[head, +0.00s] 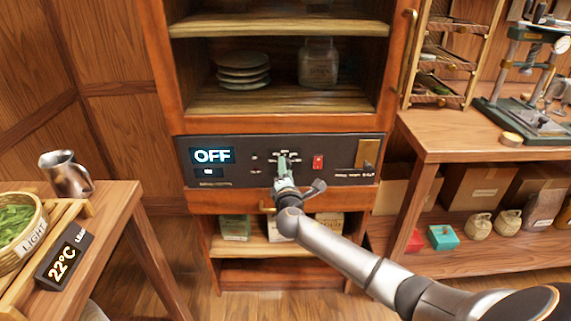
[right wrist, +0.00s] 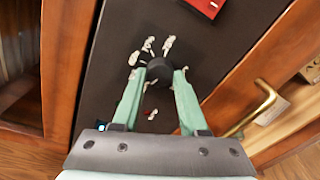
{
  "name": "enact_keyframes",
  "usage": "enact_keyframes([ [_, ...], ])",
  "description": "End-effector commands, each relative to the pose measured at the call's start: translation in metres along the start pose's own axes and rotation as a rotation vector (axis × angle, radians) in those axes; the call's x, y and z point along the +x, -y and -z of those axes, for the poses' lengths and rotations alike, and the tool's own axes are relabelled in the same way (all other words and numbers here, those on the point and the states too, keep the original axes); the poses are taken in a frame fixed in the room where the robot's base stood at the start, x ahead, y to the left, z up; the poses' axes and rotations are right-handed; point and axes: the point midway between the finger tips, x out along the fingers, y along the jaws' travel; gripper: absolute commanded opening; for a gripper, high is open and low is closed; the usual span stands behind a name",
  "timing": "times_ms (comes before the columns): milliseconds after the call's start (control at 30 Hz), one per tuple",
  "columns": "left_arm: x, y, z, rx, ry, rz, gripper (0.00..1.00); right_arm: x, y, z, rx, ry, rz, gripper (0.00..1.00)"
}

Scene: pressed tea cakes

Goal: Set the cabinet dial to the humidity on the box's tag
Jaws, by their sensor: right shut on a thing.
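The cabinet (head: 160,80) has a dark control panel (head: 220,176) whose display (head: 213,156) reads OFF. In the right wrist view the dark round dial (right wrist: 157,67) sits between white marks that I cannot read. My right gripper (head: 284,172) reaches the panel, and its green fingers (right wrist: 156,80) are shut on the dial from both sides. In the head view the gripper hides most of the dial. Cardboard boxes (head: 470,188) stand under the right table, but I see no readable humidity tag. My left gripper is not in view.
A red switch (head: 318,162) is on the panel right of the dial; it also shows in the right wrist view (right wrist: 205,6). A brass handle (right wrist: 252,108) juts out near the gripper. A left table holds a 22°C display (head: 64,260) and a metal pitcher (head: 66,175).

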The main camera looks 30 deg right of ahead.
Motion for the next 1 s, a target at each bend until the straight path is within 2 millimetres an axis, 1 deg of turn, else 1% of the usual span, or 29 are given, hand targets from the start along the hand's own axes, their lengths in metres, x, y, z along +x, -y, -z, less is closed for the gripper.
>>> enact_keyframes([
  [33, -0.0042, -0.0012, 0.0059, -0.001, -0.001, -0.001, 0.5, -0.0003, -0.0029, -0.0012, -0.033, 0.002, 0.004, 0.0],
  [100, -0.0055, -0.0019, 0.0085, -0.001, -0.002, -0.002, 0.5, -0.0003, -0.0025, -0.0007, -0.073, 0.004, 0.007, 0.0],
  [400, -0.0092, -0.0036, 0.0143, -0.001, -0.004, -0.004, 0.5, -0.0001, -0.0005, 0.0003, -0.179, 0.011, 0.013, 0.0],
  [933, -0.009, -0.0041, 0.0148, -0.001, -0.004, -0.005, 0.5, -0.0001, 0.0003, 0.0007, -0.203, 0.013, 0.013, 0.0],
  [967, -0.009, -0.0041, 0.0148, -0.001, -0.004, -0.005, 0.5, -0.0001, 0.0003, 0.0007, -0.203, 0.013, 0.013, 0.45],
  [1000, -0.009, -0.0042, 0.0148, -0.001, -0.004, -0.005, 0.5, -0.0001, 0.0002, 0.0007, -0.203, 0.013, 0.013, 0.49],
])
